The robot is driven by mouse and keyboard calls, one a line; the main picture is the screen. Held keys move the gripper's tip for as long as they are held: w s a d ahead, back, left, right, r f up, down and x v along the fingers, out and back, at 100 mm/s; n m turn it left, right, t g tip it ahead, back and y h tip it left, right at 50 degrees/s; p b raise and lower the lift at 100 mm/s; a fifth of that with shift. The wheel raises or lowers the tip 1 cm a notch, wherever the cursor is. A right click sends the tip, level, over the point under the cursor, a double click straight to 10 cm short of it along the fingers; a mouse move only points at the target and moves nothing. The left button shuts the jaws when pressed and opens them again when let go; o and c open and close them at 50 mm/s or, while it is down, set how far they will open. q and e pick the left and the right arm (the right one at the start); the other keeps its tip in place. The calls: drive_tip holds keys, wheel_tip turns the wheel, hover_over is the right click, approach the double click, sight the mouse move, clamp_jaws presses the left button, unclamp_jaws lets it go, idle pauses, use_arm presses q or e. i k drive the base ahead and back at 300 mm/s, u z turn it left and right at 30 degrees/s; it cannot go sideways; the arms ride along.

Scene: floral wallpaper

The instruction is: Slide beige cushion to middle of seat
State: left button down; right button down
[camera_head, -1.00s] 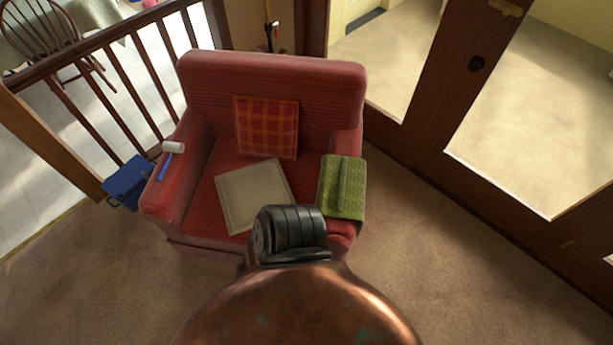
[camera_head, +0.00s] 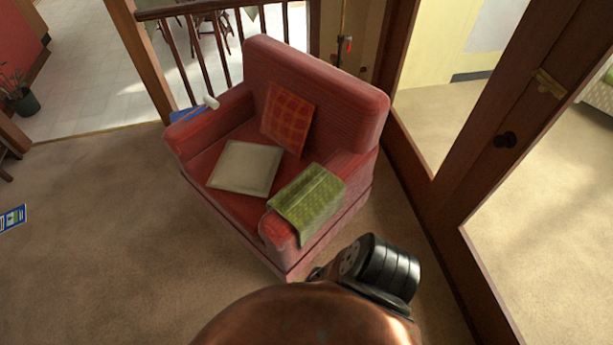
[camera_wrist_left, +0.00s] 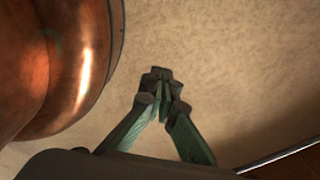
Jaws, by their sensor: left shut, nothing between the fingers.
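The beige cushion (camera_head: 245,167) lies flat on the seat of the red armchair (camera_head: 330,97) in the head view, in front of the orange plaid cushion (camera_head: 287,119) that leans on the backrest. Red seat shows around parts of it. My left gripper (camera_wrist_left: 160,76) shows in the left wrist view, its greenish fingers shut and empty above beige carpet, with no cushion or chair in that view. Neither gripper's fingers show in the head view.
A green cloth (camera_head: 307,200) drapes over the armrest nearest me. A white-and-blue tool (camera_head: 208,105) lies on the far armrest. A wooden glazed door (camera_head: 490,120) stands at right, a railing (camera_head: 205,35) behind. Carpet (camera_head: 110,240) is open at left.

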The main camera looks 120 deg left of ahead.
sight(243, 167)
drive_tip(key=u, duration=1.4)
